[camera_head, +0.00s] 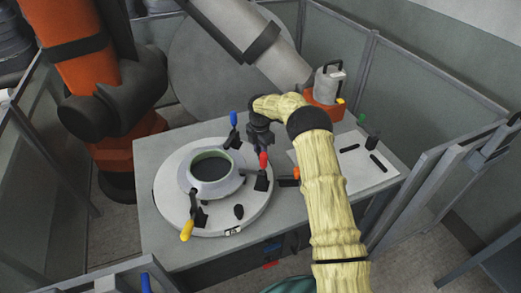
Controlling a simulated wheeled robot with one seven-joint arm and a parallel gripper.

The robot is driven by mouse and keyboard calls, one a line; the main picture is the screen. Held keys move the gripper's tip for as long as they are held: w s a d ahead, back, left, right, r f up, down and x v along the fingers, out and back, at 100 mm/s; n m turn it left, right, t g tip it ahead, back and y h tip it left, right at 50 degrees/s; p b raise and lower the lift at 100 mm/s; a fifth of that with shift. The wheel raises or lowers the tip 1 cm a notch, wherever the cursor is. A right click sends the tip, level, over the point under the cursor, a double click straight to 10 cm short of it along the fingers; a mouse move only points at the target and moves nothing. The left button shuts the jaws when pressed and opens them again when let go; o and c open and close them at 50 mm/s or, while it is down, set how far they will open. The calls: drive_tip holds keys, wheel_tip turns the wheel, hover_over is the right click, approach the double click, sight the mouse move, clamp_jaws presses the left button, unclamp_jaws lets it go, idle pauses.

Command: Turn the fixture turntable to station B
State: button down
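The fixture turntable (168,200) is a round pale disc on a grey table, in the left half of the head view. A grey ring-shaped mould (211,171) with a green inner rim sits on it. Toggle clamps with a blue handle (233,119), a red handle (263,160) and a yellow handle (187,230) stand around the mould. A small marked plate (233,231) is at the disc's front edge; its marking is too small to read. My gripper (261,145) is black and points down at the disc's back right, near the red handle. Its fingers are too small to tell their opening or any contact.
A pale board (378,176) with black bars lies on the table at right. An orange-based grey device (328,88) stands behind it. An orange robot arm (75,35) stands at left, and its large grey link crosses behind the table. Fence panels (415,97) surround the cell.

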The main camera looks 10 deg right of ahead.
idle(0.3)
drive_tip(key=c, duration=1.1)
unclamp_jaws()
drive_tip(key=shift+w, duration=0.1)
drive_tip(key=shift+r, duration=0.1)
drive_tip(key=shift+r, duration=0.2)
wheel_tip(320, 180, up, 17)
drive_tip(key=b, duration=0.2)
drive_tip(key=shift+s, duration=0.2)
